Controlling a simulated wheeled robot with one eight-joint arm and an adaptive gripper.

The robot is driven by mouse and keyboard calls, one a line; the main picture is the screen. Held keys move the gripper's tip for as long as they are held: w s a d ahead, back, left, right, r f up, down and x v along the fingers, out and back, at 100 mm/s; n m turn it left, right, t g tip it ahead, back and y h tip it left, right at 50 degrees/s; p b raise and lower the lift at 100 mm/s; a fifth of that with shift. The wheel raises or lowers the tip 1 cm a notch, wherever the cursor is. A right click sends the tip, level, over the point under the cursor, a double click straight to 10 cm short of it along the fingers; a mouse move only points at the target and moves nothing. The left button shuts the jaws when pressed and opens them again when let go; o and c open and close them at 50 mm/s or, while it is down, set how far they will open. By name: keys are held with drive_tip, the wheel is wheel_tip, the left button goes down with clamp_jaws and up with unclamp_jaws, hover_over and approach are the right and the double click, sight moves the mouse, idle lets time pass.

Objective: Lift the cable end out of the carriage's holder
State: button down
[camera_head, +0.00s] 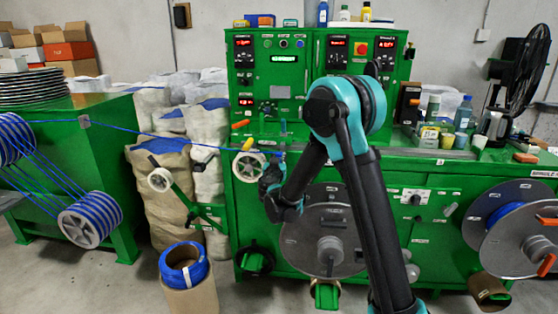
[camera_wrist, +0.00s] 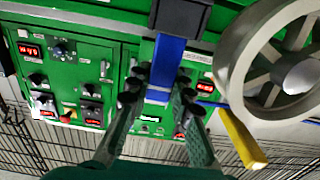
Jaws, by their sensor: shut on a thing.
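The blue cable (camera_head: 130,129) runs from the left across to the small white wheel on the green machine. In the wrist view a thin blue length of it (camera_wrist: 212,104) leads right from my gripper, below the wheel. My gripper (camera_wrist: 160,92) has its dark finger pads on either side of a blue piece and is shut on it, apparently the cable end. A broad blue bar (camera_wrist: 170,55) with a black block (camera_wrist: 181,17) above it, perhaps the carriage's holder, is directly beyond the pads. Whether the end still touches it cannot be told. In the head view my gripper (camera_head: 271,178) is small and partly hidden.
A grey wheel (camera_wrist: 232,65) with a yellow handle (camera_wrist: 243,138) is close on the right in the wrist view. The green machine's control panel (camera_head: 270,75) rises behind. Large reels (camera_head: 325,235) are on its front. Sacks (camera_head: 165,185) stand at left.

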sight(279, 153)
drive_tip(key=shift+r, duration=2.55)
